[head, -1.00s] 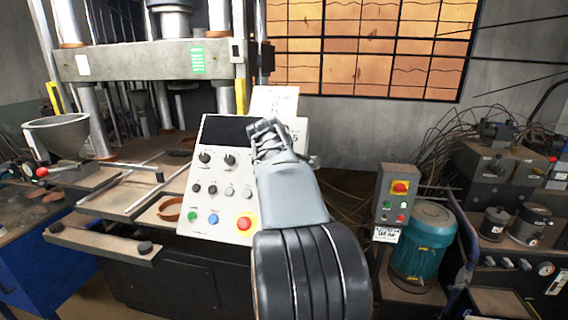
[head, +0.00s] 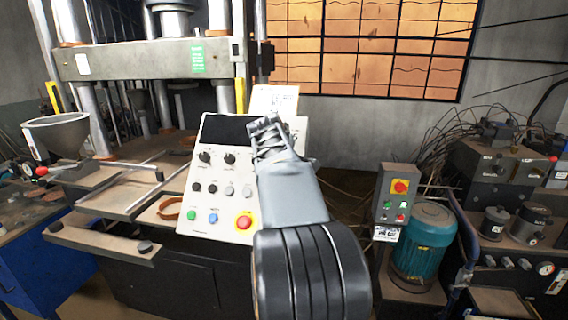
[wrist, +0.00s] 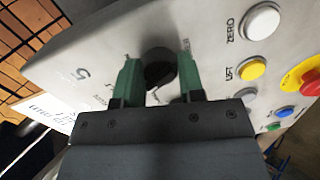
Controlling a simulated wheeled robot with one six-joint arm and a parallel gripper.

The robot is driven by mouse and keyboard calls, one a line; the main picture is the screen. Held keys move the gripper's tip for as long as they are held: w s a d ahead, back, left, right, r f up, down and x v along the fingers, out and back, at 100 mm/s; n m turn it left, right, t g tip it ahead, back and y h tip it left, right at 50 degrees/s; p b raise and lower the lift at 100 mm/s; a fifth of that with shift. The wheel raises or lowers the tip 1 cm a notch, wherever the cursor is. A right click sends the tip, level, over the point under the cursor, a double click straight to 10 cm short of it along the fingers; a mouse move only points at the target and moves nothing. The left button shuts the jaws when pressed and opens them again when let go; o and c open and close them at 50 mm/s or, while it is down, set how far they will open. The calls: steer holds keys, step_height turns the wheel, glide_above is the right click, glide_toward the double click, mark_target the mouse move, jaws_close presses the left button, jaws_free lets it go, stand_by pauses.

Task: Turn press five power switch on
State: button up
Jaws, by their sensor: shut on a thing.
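The black rotary switch (wrist: 159,66) sits on the pale press control panel (wrist: 100,55), beside a "5" marking, in the wrist view. My gripper (wrist: 158,62) has its two green fingers on either side of this switch and is shut on it. The fingers hide some of the markings around it, and I cannot tell its exact setting. In the head view, my gripper (head: 268,132) is at the right part of the panel (head: 212,170), and it hides the switch there.
A red stop button (head: 244,222) on yellow is low on the panel, with several knobs and coloured buttons to its left. A white button (wrist: 262,22) and a yellow button (wrist: 253,69) are near my fingers. A grey switch box (head: 396,195) stands right, by a teal motor (head: 425,240).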

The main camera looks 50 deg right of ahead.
steer(key=m+b, duration=0.1)
steer(key=m, duration=0.4)
steer(key=m+b, duration=0.1)
steer(key=m, duration=0.3)
steer(key=shift+m+t+y+b, duration=0.3)
steer(key=shift+m+t+b, duration=0.1)
steer(key=shift+m, duration=0.3)
steer(key=o, duration=0.9)
steer(key=shift+s, duration=0.1)
steer(key=v, duration=1.4)
steer(key=shift+d, duration=0.1)
